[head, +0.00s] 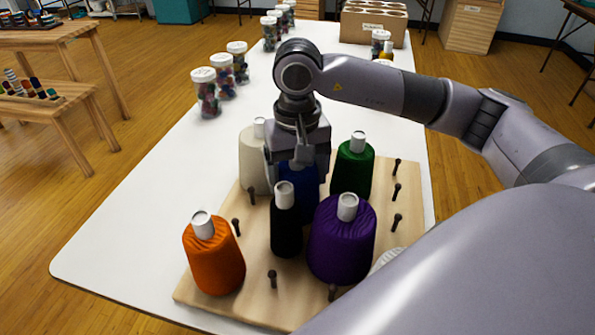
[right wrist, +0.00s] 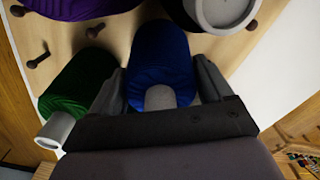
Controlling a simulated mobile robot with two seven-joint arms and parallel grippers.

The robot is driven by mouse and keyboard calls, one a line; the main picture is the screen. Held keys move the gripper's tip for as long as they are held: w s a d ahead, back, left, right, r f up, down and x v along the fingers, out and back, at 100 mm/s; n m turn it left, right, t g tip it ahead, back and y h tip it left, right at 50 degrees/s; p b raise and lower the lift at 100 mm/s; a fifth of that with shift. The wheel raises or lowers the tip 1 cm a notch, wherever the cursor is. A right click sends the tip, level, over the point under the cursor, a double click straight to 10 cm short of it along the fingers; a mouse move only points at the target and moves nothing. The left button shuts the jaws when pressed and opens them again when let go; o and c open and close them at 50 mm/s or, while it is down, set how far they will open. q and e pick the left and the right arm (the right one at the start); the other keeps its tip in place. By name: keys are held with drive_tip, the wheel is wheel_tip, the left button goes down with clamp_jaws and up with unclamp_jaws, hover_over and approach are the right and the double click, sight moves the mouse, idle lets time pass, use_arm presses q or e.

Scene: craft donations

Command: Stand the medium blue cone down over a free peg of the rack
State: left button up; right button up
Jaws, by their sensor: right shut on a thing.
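The blue cone (head: 298,178) is in my right gripper (head: 298,158), whose fingers close on both sides of its upper part; it also shows in the right wrist view (right wrist: 162,55) between the fingers (right wrist: 162,85). It looks upright, among the other cones over the wooden rack (head: 205,285). Its base is hidden in the head view by the black and purple cones, so I cannot tell whether it touches the board or surrounds a peg. Bare dark pegs show at the rack's right side (head: 396,222), left side (head: 236,226) and front (head: 272,279). My left gripper is out of view.
On the rack stand orange (head: 213,258), black (head: 286,228), purple (head: 342,240), green (head: 353,170) and cream (head: 252,160) cones, close around the gripper. Jars of coloured bits (head: 206,95) and a cardboard box (head: 373,27) stand farther back. The white table (head: 130,220) is clear at left.

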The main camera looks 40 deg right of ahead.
use_arm(q)
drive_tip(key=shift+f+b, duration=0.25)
drive_tip(key=shift+b, duration=0.05)
use_arm(e)
drive_tip(key=shift+f, duration=0.15)
drive_tip(key=o, duration=1.1)
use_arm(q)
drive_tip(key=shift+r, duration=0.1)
use_arm(e)
drive_tip(key=shift+r, duration=0.5)
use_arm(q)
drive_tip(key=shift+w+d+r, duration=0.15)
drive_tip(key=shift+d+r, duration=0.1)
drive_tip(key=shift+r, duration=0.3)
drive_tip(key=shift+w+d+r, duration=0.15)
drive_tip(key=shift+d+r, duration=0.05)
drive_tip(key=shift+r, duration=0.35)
use_arm(e)
wheel_tip(320, 180, up, 6)
drive_tip(key=shift+r, duration=0.15)
